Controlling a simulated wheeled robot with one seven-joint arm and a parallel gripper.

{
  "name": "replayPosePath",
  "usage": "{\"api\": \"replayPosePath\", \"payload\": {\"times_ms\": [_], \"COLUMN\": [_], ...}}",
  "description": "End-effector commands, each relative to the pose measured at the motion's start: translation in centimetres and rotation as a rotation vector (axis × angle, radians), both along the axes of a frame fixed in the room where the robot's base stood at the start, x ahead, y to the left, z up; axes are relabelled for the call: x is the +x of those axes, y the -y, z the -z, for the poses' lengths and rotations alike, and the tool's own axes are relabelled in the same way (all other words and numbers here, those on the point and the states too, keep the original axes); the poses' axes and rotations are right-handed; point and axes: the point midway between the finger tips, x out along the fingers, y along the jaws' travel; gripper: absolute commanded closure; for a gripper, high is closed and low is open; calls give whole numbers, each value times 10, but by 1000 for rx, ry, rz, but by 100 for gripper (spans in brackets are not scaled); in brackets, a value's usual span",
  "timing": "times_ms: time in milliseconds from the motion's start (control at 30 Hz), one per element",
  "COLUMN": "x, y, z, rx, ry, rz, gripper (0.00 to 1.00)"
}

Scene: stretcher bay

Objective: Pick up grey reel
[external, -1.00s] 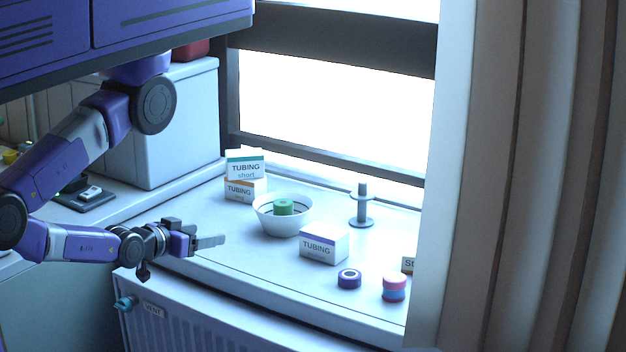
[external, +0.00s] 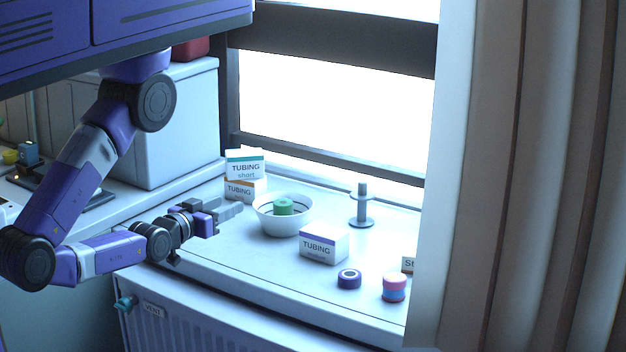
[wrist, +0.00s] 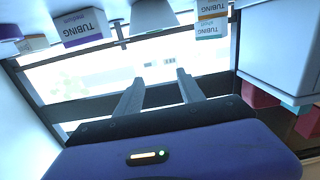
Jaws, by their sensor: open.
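No loose roll that is plainly grey shows. A grey spool-shaped thing (external: 361,208), with an upright post, a round base and a collar near the top, stands on the sill near the window. I cannot tell whether it is the grey reel or a stand. Its dark post also shows in the wrist view (wrist: 121,36). My gripper (external: 238,205) is open and empty over the sill's left part, left of the white bowl (external: 267,221) and apart from it. In the wrist view my gripper's two fingers (wrist: 160,78) stand apart with nothing between them.
A green reel (external: 283,206) sits in the bowl. A tubing box (external: 323,245), a purple reel (external: 349,279) and a pink-and-blue stack (external: 394,288) stand to the right. Two stacked tubing boxes (external: 244,178) stand behind my gripper. The curtain (external: 520,180) bounds the right.

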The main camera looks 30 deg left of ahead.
Motion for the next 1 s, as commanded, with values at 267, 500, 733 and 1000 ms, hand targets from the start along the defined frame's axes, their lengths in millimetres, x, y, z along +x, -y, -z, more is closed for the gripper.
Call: {"api": "replayPosePath", "payload": {"times_ms": [267, 500, 733, 1000], "x": [100, 190, 274, 334], "y": [-11, -10, 7, 49], "z": [-4, -9, -27, -41], "rx": [-344, -829, -1416, -2134], "ry": [70, 38, -97, -449], "rz": [-19, 1, 31, -57], "gripper": [54, 54, 54, 54]}}
